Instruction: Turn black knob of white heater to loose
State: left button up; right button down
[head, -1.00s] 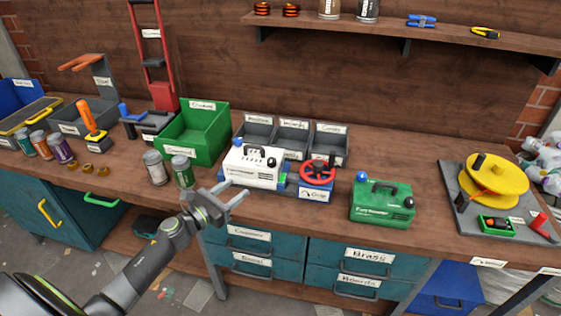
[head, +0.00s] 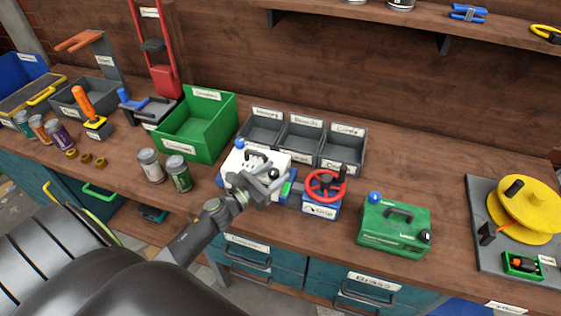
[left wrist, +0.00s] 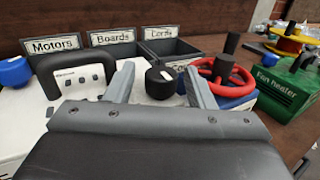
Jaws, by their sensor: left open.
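The white heater (head: 237,163) stands on the workbench, partly hidden behind my left gripper in the head view; it also shows in the left wrist view (left wrist: 40,110). Its black knob (left wrist: 161,82) carries a small white mark and sits at the right of its top. My left gripper (left wrist: 158,80) is open, with one finger on each side of the knob in the wrist view. I cannot tell whether the fingers touch it. In the head view the left gripper (head: 270,179) is over the heater's right part. My right gripper is not in view.
A red handwheel (head: 326,184) on a blue base stands just right of the heater. A green heater (head: 393,231) is farther right. Grey bins (head: 303,141) stand behind, and a green bin (head: 198,128) and two cans (head: 151,166) are to the left.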

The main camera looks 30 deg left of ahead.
pick_arm(q)
jog(key=shift+w, duration=0.1)
jog(key=shift+r, duration=0.1)
jog(key=shift+d, duration=0.1)
jog(key=shift+c, duration=0.6)
jog(key=c, duration=0.8)
jog(key=shift+c, duration=0.2)
